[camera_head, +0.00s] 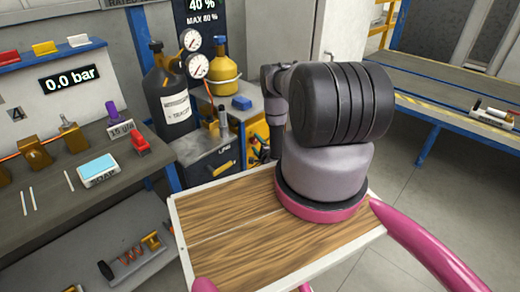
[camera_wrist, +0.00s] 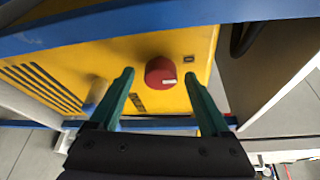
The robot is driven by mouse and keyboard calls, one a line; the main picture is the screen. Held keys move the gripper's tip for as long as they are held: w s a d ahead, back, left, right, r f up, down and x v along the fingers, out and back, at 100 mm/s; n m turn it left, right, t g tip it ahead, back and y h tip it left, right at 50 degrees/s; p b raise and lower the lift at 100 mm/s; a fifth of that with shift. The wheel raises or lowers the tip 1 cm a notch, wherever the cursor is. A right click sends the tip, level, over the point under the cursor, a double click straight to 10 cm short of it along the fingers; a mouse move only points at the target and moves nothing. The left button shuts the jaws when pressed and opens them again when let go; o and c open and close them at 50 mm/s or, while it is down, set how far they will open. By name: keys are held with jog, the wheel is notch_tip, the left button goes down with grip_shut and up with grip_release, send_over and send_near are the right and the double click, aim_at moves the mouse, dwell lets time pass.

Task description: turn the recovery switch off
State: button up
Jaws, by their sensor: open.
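In the wrist view a round red knob (camera_wrist: 157,70) with a white mark on its right side is on the face of a yellow box (camera_wrist: 100,65). I take it to be the recovery switch; its off marking is not readable. My gripper (camera_wrist: 158,76) is open, with one green finger to the left of the knob and one to its right. Both fingers look apart from the knob, and nothing is between them but the view of it. In the head view my gripper and the red knob are not visible; my arm blocks part of the scene.
Blue rails (camera_wrist: 70,37) run above the yellow box, and a pale panel (camera_wrist: 275,80) stands to its right. In the head view a workbench (camera_head: 95,190) is at left, a dark cylinder (camera_head: 165,95) stands behind, and open floor (camera_head: 420,200) lies at right.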

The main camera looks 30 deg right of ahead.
jog(key=s, duration=0.9)
jog(key=shift+s+r, duration=0.2)
jog(key=shift+r, duration=0.2)
jog(key=shift+a, duration=0.1)
